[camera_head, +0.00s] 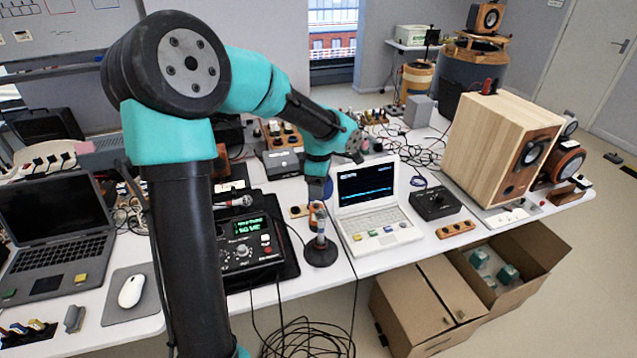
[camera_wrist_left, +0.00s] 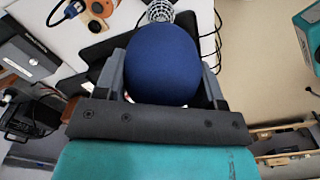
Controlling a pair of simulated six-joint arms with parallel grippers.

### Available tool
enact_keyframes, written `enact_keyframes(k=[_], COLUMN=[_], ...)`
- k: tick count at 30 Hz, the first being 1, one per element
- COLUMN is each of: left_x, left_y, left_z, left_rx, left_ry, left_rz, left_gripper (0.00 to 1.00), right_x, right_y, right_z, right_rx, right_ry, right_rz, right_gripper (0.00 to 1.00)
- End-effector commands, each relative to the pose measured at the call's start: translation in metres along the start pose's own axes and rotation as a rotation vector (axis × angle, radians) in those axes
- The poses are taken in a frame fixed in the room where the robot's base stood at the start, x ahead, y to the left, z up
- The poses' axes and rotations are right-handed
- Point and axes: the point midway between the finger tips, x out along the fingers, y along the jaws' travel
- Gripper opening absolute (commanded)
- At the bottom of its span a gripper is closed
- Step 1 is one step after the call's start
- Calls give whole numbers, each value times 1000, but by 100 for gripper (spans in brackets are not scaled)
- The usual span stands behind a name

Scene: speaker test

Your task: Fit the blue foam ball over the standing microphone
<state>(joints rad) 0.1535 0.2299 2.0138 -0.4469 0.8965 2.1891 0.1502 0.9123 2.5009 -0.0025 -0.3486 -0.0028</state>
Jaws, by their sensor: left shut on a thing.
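My left gripper (camera_head: 319,184) is shut on the blue foam ball (camera_wrist_left: 162,62). In the left wrist view the ball sits between the two grey fingers (camera_wrist_left: 162,88) and fills the middle. In the head view the ball is a small dark blue patch (camera_head: 327,187), mostly hidden by my wrist. The standing microphone (camera_head: 320,242) is upright on a round black base, just below the gripper in the picture. Its silver mesh head (camera_wrist_left: 160,11) shows past the ball at the top of the left wrist view, apparently apart from it. My right gripper is out of view.
A white laptop (camera_head: 375,205) stands right of the microphone. A black mixer with a green display (camera_head: 250,245) is on its left. Another microphone (camera_head: 236,201) lies behind the mixer. Cables hang over the table's front edge. An open cardboard box (camera_head: 415,305) stands below at right.

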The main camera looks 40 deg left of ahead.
Motion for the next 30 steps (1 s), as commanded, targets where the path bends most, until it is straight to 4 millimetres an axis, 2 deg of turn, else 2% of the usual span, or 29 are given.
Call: enact_keyframes(k=[30], left_x=[55], left_y=[0], left_z=[0], left_rx=[-1], left_ry=[1], left_rz=[-1], left_gripper=[41], right_x=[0], right_y=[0], right_z=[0], right_rx=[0], right_ry=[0], right_rz=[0], right_gripper=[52])
